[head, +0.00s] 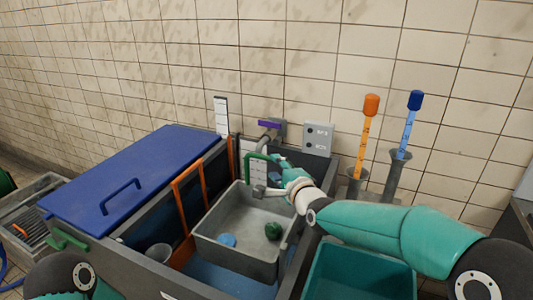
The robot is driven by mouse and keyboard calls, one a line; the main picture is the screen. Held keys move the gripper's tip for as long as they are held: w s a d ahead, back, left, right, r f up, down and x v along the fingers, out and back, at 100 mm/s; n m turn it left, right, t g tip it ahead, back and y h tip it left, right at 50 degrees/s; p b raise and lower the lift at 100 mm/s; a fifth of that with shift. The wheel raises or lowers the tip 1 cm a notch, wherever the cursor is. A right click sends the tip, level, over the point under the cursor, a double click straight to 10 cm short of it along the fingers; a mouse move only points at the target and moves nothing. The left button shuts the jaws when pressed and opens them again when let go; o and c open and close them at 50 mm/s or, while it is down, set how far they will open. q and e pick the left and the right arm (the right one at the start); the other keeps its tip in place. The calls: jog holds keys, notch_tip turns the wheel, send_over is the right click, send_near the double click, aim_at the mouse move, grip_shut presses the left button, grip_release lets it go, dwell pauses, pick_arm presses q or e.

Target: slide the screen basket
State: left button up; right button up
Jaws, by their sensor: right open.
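The screen basket (207,243) is a grey open box set in the dark tank in the middle of the head view. A blue piece (226,240) and a dark green lump (273,231) lie on its floor. My right gripper (261,191) is open over the basket's back right part. A green hoop (258,156) stands just behind the gripper. I cannot tell whether the gripper touches the basket or the hoop. Part of the basket's right rim is hidden by my right arm. My left arm shows only at the bottom left, and its gripper is out of view.
A blue lid (130,178) covers the tank's left part. An orange frame (178,210) stands left of the basket. A teal bin (355,275) is at the front right. Orange (368,135) and blue (409,130) handled tools stand in holders near the tiled wall. A tap (268,128) is behind.

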aim_at(267, 160)
jog(key=p+x, duration=0.2)
jog(key=x, duration=0.5)
jog(key=shift+a, duration=0.1)
grip_shut()
